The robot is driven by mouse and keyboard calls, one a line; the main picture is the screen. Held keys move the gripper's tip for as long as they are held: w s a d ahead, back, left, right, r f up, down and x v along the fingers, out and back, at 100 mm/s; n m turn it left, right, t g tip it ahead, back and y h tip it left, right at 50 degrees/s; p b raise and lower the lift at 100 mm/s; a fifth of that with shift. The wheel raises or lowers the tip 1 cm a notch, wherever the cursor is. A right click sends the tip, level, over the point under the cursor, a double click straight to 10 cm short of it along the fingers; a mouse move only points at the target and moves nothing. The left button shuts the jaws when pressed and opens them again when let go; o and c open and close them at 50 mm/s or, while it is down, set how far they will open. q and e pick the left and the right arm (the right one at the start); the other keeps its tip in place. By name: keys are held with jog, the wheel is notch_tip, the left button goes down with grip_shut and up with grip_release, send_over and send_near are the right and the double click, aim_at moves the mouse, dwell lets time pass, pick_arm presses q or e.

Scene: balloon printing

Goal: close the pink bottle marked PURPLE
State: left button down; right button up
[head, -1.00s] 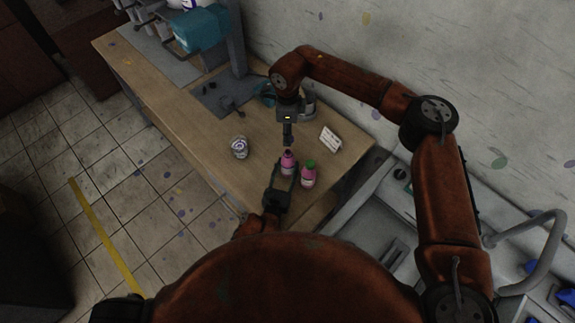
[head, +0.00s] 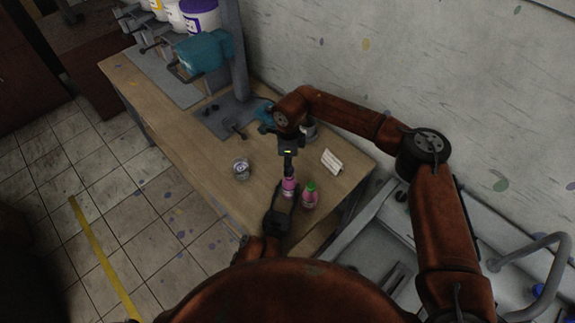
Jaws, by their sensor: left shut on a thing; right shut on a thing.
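A pink bottle (head: 289,187) stands upright near the front of the wooden table. My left gripper (head: 284,199) is shut around it from the near side. My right gripper (head: 289,172) points straight down over the bottle's mouth, its fingers shut on a small dark cap that is mostly hidden between fingertips and bottle top. The fingertips are at the bottle's top; I cannot tell whether the cap is seated. A second pink bottle with a green cap (head: 310,196) stands just to the right. The bottle labels are too small to read.
A glass jar (head: 242,169) stands to the left on the table (head: 215,160). A white sign card (head: 332,162) stands to the right. A teal machine (head: 205,52) and white tubs (head: 200,16) are at the back left. The right table edge is close to the bottles.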

aim_at(289, 184)
jog(key=shift+f, duration=0.9)
jog(key=shift+f, duration=0.6)
